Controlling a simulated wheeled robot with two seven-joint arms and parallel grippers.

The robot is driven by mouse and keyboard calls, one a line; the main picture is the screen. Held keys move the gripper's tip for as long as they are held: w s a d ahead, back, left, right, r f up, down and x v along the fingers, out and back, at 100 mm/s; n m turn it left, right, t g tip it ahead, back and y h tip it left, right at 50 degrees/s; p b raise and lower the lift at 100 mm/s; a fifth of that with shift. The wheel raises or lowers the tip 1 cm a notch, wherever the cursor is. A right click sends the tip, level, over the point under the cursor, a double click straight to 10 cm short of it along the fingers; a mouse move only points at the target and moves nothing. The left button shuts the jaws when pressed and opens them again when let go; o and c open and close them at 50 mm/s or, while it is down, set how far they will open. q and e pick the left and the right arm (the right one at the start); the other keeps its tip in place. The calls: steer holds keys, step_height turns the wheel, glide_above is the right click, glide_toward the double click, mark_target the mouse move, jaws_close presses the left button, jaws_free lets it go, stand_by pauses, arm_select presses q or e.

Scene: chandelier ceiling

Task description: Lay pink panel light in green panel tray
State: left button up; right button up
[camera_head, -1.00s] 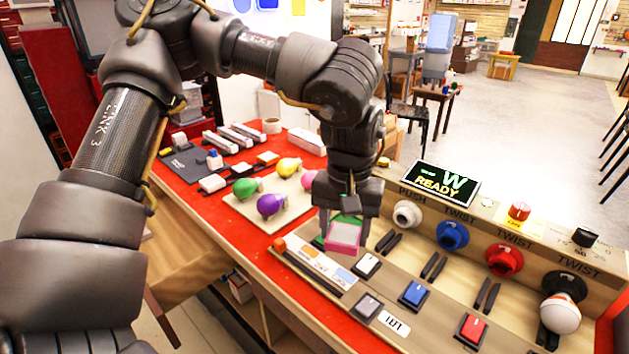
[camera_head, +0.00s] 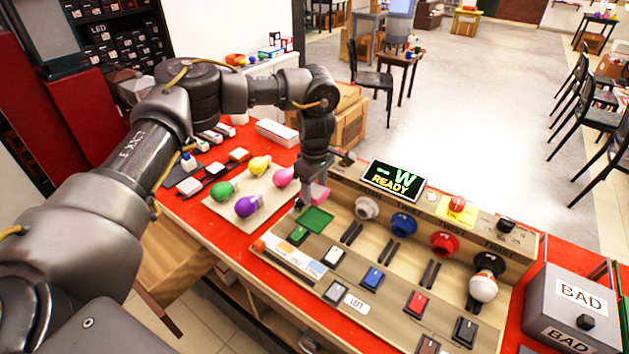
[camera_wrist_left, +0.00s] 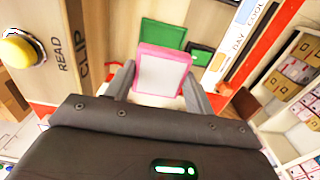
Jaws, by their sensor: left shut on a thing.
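My left gripper (camera_head: 312,190) is shut on the pink panel light (camera_head: 319,194), which has a pink rim and a pale face. In the left wrist view the panel (camera_wrist_left: 162,74) sits between the two fingers (camera_wrist_left: 158,88). The green panel tray (camera_head: 316,220) is a flat green square on the wooden board, and the panel is held above and just beyond it in the head view. In the left wrist view the tray (camera_wrist_left: 163,33) shows past the panel's edge, apart from it. Nothing shows lying in the tray. My right gripper is not in view.
A beige mat (camera_head: 262,184) with coloured bulbs lies left of the tray. The wooden console with sockets and the READY screen (camera_head: 394,180) rises close to the right. A green-and-black switch (camera_head: 298,235) is beside the tray. A grey BAD box (camera_head: 575,300) stands far right.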

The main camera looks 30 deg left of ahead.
mark_target(315, 219)
arm_select(q)
steer(key=shift+f, duration=0.1)
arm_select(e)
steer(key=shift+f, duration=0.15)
